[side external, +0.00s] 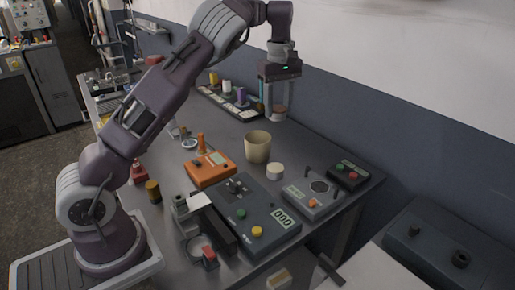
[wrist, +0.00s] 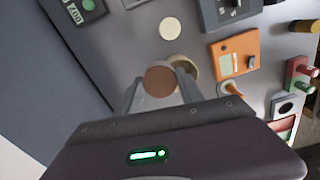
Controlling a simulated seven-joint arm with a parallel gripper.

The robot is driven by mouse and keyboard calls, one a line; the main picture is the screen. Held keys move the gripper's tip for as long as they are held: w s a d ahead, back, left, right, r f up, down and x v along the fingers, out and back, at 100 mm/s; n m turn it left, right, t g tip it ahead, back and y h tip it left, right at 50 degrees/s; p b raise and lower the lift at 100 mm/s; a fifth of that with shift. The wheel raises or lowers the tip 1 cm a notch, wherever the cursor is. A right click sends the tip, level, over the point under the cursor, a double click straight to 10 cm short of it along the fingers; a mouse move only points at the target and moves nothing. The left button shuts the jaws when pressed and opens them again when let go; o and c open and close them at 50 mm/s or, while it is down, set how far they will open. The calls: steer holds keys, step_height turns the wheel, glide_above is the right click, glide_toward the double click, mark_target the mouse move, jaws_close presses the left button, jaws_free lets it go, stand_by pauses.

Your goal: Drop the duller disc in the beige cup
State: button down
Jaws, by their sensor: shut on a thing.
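My gripper (side external: 276,112) is above the back part of the table, behind and to the right of the beige cup in the side view. It is shut on a dull brown disc (wrist: 160,80), seen between the fingers in the wrist view. I cannot make out this disc clearly in the side view. The beige cup (side external: 257,148) stands upright on the table, apart from the gripper. In the wrist view the cup (wrist: 186,65) is partly hidden behind the disc and a finger. A pale cream disc or short cylinder (side external: 275,172) lies in front of the cup; it also shows in the wrist view (wrist: 170,28).
An orange meter (side external: 210,170) sits left of the cup. A dark control box with buttons (side external: 256,215) and a grey device (side external: 314,195) stand nearer the front. A rack with several coloured items (side external: 228,97) is at the back, by the wall.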

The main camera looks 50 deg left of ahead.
steer(key=s+a+r, duration=0.2)
steer(key=s+a, duration=0.1)
steer(key=shift+s+f, duration=0.15)
steer(key=shift+f, duration=2.45)
steer(key=c, duration=0.7)
jaws_free()
steer(key=shift+o, duration=0.2)
step_height(320, 180, up, 7)
